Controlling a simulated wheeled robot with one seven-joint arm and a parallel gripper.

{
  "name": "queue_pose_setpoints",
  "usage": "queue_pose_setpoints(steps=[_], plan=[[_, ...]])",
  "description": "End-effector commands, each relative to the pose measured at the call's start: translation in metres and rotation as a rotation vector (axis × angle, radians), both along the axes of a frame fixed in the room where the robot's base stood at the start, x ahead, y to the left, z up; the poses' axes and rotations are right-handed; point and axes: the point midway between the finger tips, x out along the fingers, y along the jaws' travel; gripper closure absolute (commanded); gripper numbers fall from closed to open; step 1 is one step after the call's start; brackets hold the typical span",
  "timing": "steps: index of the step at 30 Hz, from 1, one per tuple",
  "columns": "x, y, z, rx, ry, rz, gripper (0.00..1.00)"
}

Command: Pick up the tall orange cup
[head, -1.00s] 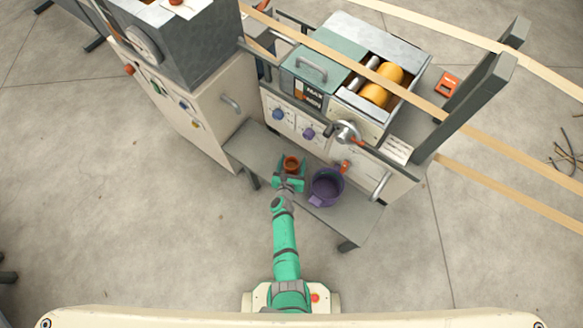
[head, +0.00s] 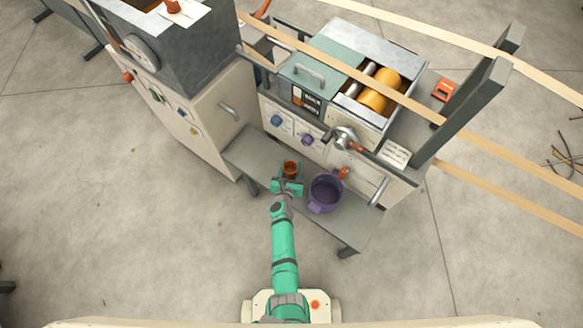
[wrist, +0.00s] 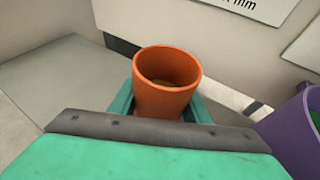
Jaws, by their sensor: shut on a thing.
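A purple pot (head: 325,192) stands on the bench right of the cup. A small orange object (head: 342,173) is behind it. The cream machine front (head: 310,137) rises behind the bench (head: 250,157). Bare bench lies left of the cup.

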Motion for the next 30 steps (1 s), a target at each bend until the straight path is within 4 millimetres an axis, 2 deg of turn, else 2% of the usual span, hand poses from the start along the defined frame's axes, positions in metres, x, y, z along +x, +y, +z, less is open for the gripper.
queue_pose_setpoints(steps=[9, 18, 30], plan=[[0.0, -0.001, 0.037, 0.005, -0.005, -0.001, 0.83], [0.0, 0.001, 0.062, 0.004, -0.005, 0.001, 0.83], [0.0, 0.001, 0.082, 0.001, -0.004, 0.002, 0.83]])
